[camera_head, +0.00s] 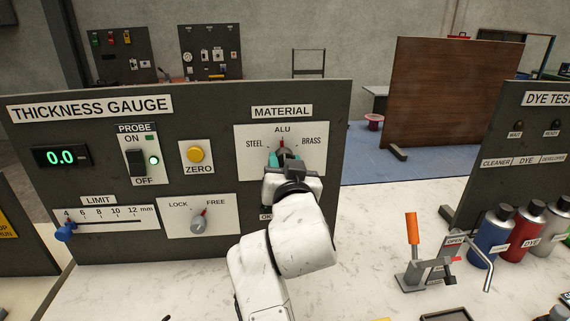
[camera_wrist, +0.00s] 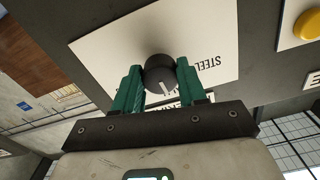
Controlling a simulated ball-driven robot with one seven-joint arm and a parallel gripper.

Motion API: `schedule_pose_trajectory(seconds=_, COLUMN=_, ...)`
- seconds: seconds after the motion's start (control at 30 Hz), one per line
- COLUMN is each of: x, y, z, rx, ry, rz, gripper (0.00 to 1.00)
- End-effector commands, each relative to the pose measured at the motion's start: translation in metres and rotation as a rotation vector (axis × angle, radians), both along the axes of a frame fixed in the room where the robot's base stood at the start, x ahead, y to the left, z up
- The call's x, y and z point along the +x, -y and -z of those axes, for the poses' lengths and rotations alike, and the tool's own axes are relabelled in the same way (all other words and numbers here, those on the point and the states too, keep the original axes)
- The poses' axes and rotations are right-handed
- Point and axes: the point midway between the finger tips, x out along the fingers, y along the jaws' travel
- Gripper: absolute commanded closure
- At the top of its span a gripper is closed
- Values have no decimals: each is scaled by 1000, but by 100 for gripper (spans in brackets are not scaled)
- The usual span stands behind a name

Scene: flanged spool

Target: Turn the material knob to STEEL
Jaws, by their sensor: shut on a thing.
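The material knob (camera_wrist: 158,70) is a dark round knob on a white plate (camera_head: 252,135) under the MATERIAL label. In the head view, its red pointer (camera_head: 282,142) points up towards ALU. STEEL is to its upper left and BRASS to its upper right. My gripper (camera_head: 286,159) is at the knob and hides most of it in the head view. In the wrist view, the green fingers of my gripper (camera_wrist: 160,77) are shut on the knob, one on each side. The STEEL label (camera_wrist: 208,62) shows upside down there.
Left on the same panel are the yellow ZERO button (camera_head: 195,154), the PROBE switch (camera_head: 136,162), the LOCK/FREE knob (camera_head: 199,222) and the LIMIT slider (camera_head: 66,231). An orange-handled clamp (camera_head: 412,230) and several bottles stand right. The white tabletop (camera_head: 360,235) between is clear.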

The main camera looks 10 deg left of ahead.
Motion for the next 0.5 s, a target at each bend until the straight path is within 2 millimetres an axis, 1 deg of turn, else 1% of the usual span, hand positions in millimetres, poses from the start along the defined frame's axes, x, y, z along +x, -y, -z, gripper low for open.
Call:
schedule_pose_trajectory(seconds=0.17, x=1, y=2, z=-1, rx=-118, ry=34, rz=2, gripper=89)
schedule_pose_trajectory(seconds=0.5, x=1, y=2, z=-1, rx=-424, ry=120, rz=2, gripper=89)
